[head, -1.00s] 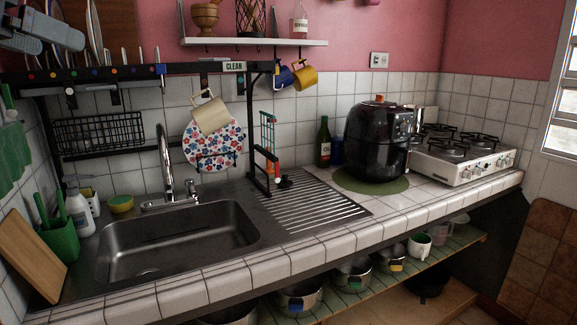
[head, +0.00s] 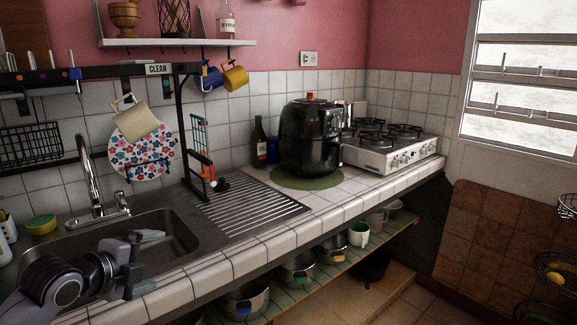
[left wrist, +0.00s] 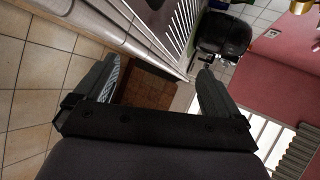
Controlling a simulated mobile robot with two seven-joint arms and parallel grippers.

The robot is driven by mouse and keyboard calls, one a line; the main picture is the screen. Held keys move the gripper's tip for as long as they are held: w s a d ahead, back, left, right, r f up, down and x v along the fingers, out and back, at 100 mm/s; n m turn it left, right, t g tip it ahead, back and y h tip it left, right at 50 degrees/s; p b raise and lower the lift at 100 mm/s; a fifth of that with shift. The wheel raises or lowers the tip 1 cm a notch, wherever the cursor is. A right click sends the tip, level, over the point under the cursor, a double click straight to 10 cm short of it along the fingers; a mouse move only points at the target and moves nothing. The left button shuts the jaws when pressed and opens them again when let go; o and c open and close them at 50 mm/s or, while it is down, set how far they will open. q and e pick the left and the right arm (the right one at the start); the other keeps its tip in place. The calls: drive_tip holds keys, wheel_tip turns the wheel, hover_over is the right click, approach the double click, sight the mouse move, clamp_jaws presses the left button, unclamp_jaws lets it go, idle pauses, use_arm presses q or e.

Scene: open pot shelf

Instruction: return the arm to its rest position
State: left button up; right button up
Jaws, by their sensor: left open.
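My left gripper (head: 152,261) is at the lower left of the head view, over the sink's front edge and the tiled counter edge. Its grey fingers are spread apart with nothing between them. In the left wrist view the two fingers (left wrist: 158,78) stand wide apart and empty, with the tiled floor and a brown panel beyond. My left forearm comes in from the lower left corner. My right gripper is in neither view.
The steel sink (head: 178,229) lies behind my gripper. A black air fryer (head: 308,140) and a white stove (head: 392,153) stand farther right on the counter. Pots (head: 245,300) sit on the shelf below. The floor at the lower right is open.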

use_arm(q)
drive_tip(key=s+d+f+n+g, duration=0.1)
drive_tip(key=s+d+f+n, duration=0.3)
drive_tip(key=f, duration=0.5)
drive_tip(key=s+d+f+n, duration=0.1)
drive_tip(key=s+f+n, duration=0.45)
drive_tip(key=f, duration=0.25)
drive_tip(key=s+d+f+n, duration=0.1)
drive_tip(key=s+f+n, duration=0.4)
drive_tip(key=s, duration=0.4)
drive_tip(key=s+d+f+n+y, duration=0.1)
drive_tip(key=s+f+n, duration=0.3)
drive_tip(key=s, duration=0.6)
wheel_tip(320, 180, down, 2)
drive_tip(key=shift+d+n+g, duration=0.3)
drive_tip(key=shift+d+n, duration=0.05)
